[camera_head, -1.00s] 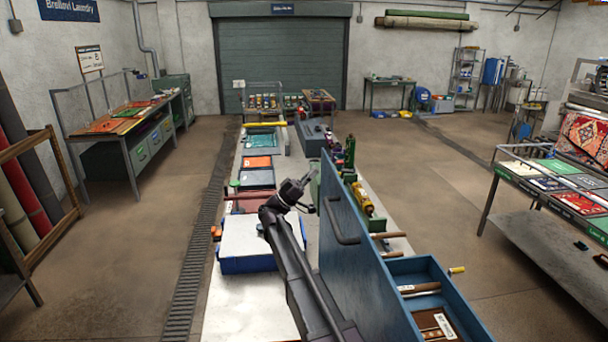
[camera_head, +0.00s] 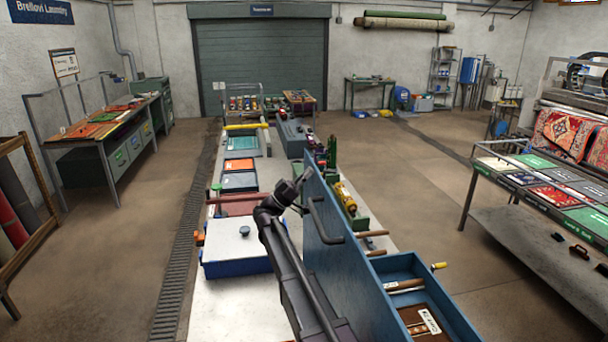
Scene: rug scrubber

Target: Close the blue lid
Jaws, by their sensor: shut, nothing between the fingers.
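The blue lid (camera_head: 338,262) is a large flat panel standing nearly upright along the left side of an open blue box (camera_head: 453,298). A dark bar handle (camera_head: 318,222) is on its left face. My gripper (camera_head: 304,196) is at the far end of the lid, on its left side, close to the lid's edge. It is shut and holds nothing. Its fingertips are small and dark here, and I cannot tell whether they touch the lid. My dark arm runs along the left of the lid and covers part of its lower left face.
A white-topped blue container (camera_head: 235,250) with a small knob is left of my arm. A yellow cylinder (camera_head: 345,195) and green parts stand beyond the lid. Wooden-handled tools (camera_head: 405,285) lie in the box. Open floor is to the right, before a rack of coloured panels (camera_head: 550,195).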

